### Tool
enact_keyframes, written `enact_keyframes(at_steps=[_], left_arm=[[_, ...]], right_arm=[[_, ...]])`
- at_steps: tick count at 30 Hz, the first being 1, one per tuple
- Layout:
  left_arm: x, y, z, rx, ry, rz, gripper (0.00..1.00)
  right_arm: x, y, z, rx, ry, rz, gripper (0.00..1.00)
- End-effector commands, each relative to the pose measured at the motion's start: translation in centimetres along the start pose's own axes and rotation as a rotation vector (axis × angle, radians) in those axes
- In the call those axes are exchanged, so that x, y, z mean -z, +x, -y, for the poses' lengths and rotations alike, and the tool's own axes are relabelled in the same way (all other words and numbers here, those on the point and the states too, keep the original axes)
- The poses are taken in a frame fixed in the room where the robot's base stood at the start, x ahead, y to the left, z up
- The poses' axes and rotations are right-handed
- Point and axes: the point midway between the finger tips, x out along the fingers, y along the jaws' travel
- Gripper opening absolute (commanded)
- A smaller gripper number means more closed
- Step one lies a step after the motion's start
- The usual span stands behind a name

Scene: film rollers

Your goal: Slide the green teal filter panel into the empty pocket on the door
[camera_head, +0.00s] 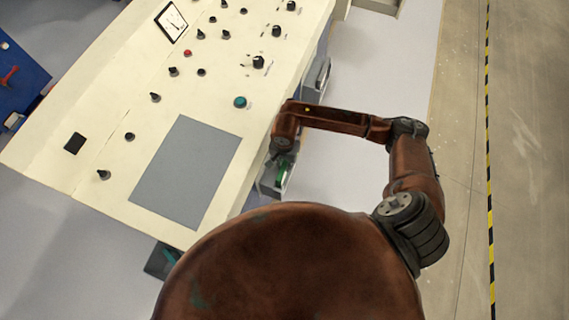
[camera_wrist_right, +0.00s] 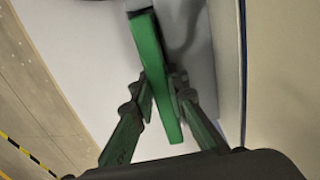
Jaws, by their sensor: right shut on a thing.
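The green filter panel (camera_wrist_right: 152,65) is a long flat strip in the right wrist view. My right gripper (camera_wrist_right: 160,98) is shut on it, a finger on each side. The panel's far end lies by a dark edge at the top; I cannot tell whether it is inside a pocket. In the head view the green panel (camera_head: 282,173) shows at a grey holder (camera_head: 268,188) on the cabinet's right side. My right gripper (camera_head: 278,152) is mostly hidden there under its wrist. My left gripper is out of view.
The cream control cabinet (camera_head: 120,100) with knobs and a grey plate fills the left. Another grey holder (camera_head: 317,80) is farther along its right side. A dark box (camera_head: 160,262) shows below its front edge. Open floor (camera_head: 385,60) lies right of the cabinet.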

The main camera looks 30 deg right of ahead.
Motion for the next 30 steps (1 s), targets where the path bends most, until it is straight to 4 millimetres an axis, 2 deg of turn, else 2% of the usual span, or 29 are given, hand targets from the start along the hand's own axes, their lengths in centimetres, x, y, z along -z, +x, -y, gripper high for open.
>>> enact_keyframes(at_steps=[3,4,12,23,26,30], left_arm=[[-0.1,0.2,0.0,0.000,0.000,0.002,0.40],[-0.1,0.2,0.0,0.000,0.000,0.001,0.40],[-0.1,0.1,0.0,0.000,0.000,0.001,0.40],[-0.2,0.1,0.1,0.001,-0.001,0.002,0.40],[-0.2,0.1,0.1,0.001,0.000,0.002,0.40],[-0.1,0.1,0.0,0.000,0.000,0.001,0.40]], right_arm=[[0.0,0.3,0.0,0.000,0.000,0.000,0.00],[0.0,0.2,0.0,0.000,0.000,0.000,0.16],[0.0,0.2,0.0,0.001,0.000,0.000,0.34],[0.0,-0.4,0.1,0.002,-0.001,-0.001,0.34],[0.1,-1.7,0.2,0.004,-0.003,-0.003,0.34],[0.1,-4.5,0.1,0.004,-0.002,-0.003,0.34]])
